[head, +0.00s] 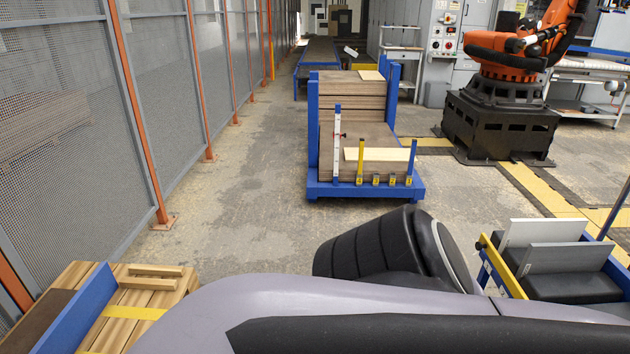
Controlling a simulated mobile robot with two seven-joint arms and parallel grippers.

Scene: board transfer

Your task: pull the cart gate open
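A blue cart (365,190) stands on the floor ahead, loaded with stacked brown boards (352,101) and a paler board at its front. A white upright post (337,150) with a red mark stands at its front left, and short yellow posts line its front edge. At the lower right is part of a second blue and yellow frame (508,272) holding grey panels (545,232) and black blocks. I cannot tell which part is the gate, or whether it is open. Neither gripper shows; a large grey and black part of my arm covers the bottom middle.
A stack of wooden boards (148,312) with a blue panel (75,318) is at the lower left. A mesh fence (165,85) with orange posts runs along the left. An orange robot arm (510,48) on a black base stands at the right. The floor around the blue cart is clear.

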